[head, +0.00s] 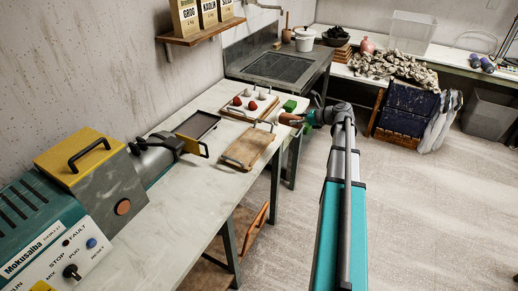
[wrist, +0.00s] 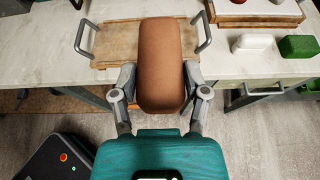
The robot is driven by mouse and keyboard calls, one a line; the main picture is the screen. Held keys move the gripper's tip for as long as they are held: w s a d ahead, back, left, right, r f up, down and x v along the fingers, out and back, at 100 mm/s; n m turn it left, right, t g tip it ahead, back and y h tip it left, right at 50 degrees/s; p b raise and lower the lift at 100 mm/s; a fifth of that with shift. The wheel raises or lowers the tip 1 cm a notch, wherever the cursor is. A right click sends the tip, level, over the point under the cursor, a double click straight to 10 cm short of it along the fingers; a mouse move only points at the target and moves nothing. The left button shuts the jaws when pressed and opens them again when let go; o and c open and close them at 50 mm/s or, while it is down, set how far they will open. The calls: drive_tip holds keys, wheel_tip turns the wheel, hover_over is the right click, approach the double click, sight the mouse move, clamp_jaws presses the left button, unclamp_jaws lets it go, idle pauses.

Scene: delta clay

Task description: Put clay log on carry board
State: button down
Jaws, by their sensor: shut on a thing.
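The clay log (wrist: 160,60) is a reddish-brown rounded block. My gripper (wrist: 160,78) is shut on it, one finger on each side, and holds it out in front of the table edge. In the head view, the log's end (head: 289,118) shows at my gripper (head: 305,118), right of the board. The carry board (head: 245,150) is a wooden board with a metal handle at each end, lying on the table near its front edge. In the wrist view the carry board (wrist: 112,46) lies beyond the log, which covers part of it. The board's visible surface is bare.
A tray of small clay pieces (head: 236,110) stands behind the board. A green block (head: 290,105) and a white block (wrist: 252,42) lie right of the board. A dark tray (head: 196,124) and a teal-and-yellow machine (head: 105,185) stand to the left.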

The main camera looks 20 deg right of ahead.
drive_tip(key=w+a+f+b, duration=0.4)
drive_tip(key=w+a, duration=0.1)
drive_tip(key=a, duration=0.3)
drive_tip(key=b, duration=0.5)
hover_over(262, 150)
drive_tip(key=d, duration=0.1)
drive_tip(key=shift+w+f, duration=0.15)
drive_tip(key=shift+f, duration=1.1)
drive_tip(key=shift+w+f, duration=0.15)
drive_tip(key=shift+f, duration=1.05)
drive_tip(key=shift+w+a+f+b, duration=0.2)
drive_tip(key=shift+f+b, duration=0.1)
drive_tip(key=shift+f, duration=0.1)
drive_tip(key=shift+w+a+f+b, duration=0.1)
drive_tip(key=shift+a+f+b, duration=0.1)
drive_tip(key=shift+f+b, duration=1.35)
drive_tip(key=shift+f, duration=0.05)
drive_tip(key=shift+f, duration=0.2)
drive_tip(key=shift+c, duration=0.4)
unclamp_jaws()
drive_tip(key=shift+s, duration=0.1)
